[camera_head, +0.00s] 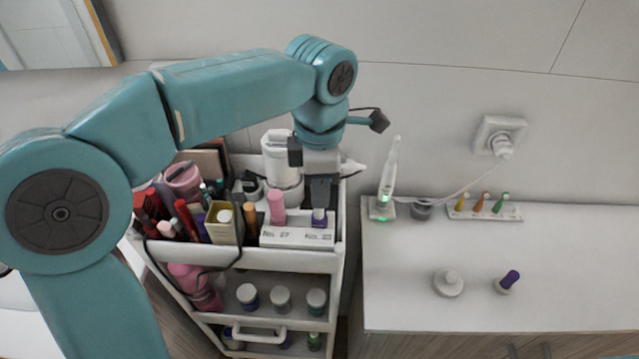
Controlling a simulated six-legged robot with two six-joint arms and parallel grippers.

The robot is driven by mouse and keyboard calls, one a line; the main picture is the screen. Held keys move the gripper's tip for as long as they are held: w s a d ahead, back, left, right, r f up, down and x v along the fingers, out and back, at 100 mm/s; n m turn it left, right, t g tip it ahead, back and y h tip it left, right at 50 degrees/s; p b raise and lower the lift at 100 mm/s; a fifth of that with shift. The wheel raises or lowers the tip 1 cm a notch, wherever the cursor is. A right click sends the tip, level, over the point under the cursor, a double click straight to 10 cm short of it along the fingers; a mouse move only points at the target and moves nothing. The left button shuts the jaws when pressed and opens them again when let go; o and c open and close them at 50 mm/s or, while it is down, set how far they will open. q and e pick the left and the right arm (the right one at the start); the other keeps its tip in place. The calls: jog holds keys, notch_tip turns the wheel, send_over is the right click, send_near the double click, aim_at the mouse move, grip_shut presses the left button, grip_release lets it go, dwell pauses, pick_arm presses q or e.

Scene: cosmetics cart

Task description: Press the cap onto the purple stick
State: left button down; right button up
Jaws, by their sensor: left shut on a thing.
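My left gripper (320,205) points straight down over the white holder block (290,237) on the cart's top tray. It is shut on a small pale piece, seemingly the cap, mostly hidden between the fingers. A purple piece (319,223), seemingly the purple stick, shows directly below the fingertips at the block's right slot. I cannot tell whether the cap and stick touch. A pink stick (277,206) stands upright in the block to the left. My right gripper is not in view.
The cart (339,262) top is crowded with cosmetics left of the block and a white bottle (281,160) behind. On the counter (590,260) at right are an electric toothbrush (390,170), a brush-head rack (484,211), a round white object (449,283) and a tilted purple-topped object (510,280).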

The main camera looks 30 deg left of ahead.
pick_arm(q)
jog(key=shift+f+b, duration=1.3)
jog(key=shift+f, duration=0.6)
dwell(0.9)
dwell(0.4)
jog(key=shift+c, duration=1.7)
grip_release()
jog(key=shift+r, duration=0.1)
jog(key=shift+r+p, duration=3.65)
jog(key=shift+r, duration=0.35)
grip_shut()
